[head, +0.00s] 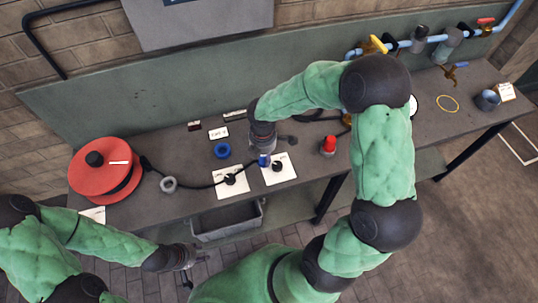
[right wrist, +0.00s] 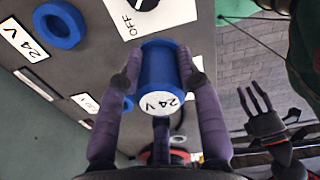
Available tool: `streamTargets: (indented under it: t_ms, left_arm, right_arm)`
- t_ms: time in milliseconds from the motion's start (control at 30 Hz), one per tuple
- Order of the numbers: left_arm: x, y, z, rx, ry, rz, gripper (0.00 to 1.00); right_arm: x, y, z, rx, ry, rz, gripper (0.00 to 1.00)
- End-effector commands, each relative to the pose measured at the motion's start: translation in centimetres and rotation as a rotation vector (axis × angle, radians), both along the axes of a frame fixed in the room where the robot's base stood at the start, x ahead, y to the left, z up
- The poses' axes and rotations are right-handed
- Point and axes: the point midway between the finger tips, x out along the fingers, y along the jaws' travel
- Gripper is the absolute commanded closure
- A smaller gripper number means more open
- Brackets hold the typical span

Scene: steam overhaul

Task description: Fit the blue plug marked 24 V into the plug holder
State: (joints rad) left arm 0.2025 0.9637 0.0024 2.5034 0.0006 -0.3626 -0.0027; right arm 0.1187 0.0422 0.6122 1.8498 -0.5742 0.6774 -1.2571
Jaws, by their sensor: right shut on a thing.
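The blue plug marked 24 V (right wrist: 160,75) is between the two purple fingers of my right gripper (right wrist: 163,80), which is shut on it. In the head view the plug (head: 264,160) shows small and blue below my right gripper (head: 264,153), over the bench beside a white switch plate. A blue ring (head: 221,151), which looks like the plug holder, lies to the left of it, apart from the plug. The ring (right wrist: 60,24) has a dark open centre and a 24 V card (right wrist: 25,40) beside it. My left gripper (head: 188,268) is low in front of the bench, empty, its fingers apart (right wrist: 257,101).
Two white switch plates (head: 230,183) with black knobs lie near the bench's front edge. A black cable crosses the bench. A grey bin (head: 228,226) sits below.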

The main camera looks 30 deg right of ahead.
Motion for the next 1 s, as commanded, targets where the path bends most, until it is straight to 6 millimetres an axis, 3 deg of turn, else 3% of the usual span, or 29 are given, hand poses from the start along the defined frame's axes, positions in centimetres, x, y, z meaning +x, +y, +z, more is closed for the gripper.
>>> streamTargets:
  t_ms: [800, 1000]
  left_arm:
    - [0.0, 0.0, 0.0, 0.000, 0.000, 0.000, 0.60]
    - [0.0, 0.0, 0.0, 0.000, 0.000, 0.000, 0.60]
  right_arm:
    - [3.1, 7.9, 0.0, 0.000, 0.000, 0.001, 1.00]
    - [3.6, 9.0, 0.0, 0.000, -0.001, 0.000, 1.00]
